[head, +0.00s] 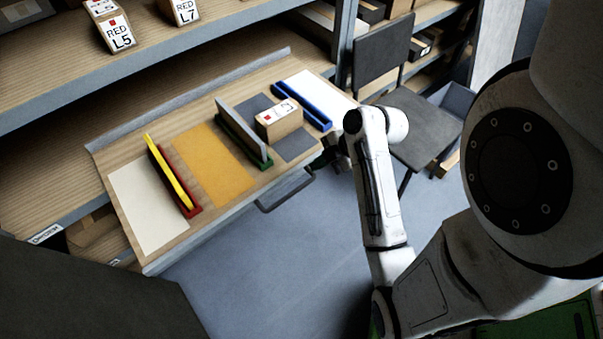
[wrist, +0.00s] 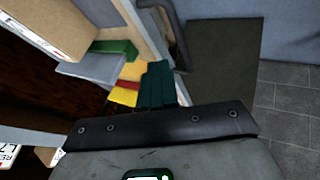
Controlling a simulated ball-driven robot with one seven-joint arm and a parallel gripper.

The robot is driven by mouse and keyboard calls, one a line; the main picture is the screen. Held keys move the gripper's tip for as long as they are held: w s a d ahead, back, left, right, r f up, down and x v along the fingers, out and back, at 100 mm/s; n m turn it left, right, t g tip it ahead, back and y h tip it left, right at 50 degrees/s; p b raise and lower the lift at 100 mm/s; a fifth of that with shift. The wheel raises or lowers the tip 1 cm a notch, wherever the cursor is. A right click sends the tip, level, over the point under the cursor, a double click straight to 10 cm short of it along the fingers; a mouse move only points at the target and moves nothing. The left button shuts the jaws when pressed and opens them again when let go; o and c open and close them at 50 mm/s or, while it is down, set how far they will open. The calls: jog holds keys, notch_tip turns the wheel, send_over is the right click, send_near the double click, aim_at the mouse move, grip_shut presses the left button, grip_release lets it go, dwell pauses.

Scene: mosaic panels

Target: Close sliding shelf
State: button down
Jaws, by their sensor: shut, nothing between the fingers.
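The sliding shelf (head: 185,140) is a wooden pull-out board that stands out from the rack at a slant in the head view. Its front rail carries a dark handle (head: 285,192), which also shows at the top of the wrist view (wrist: 176,38). My gripper (head: 322,160) is by the right part of the front edge, beyond the handle's right end. In the wrist view my gripper's dark fingers (wrist: 158,85) are together and empty, close to the shelf's front rail. I cannot tell whether they touch it.
The shelf bears a cardboard box (head: 279,121), a grey panel in a green holder (head: 243,135), a yellow panel in a red holder (head: 172,178) and a blue holder (head: 303,104). A dark chair (head: 415,125) stands to the right. Bare floor (head: 270,260) lies before the shelf.

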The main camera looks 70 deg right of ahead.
send_near(287, 182)
jog(key=x, duration=0.4)
jog(key=shift+w+a+f, duration=0.15)
jog(key=shift+w+f, duration=0.1)
jog(key=shift+f, duration=0.05)
jog(key=shift+w, duration=0.15)
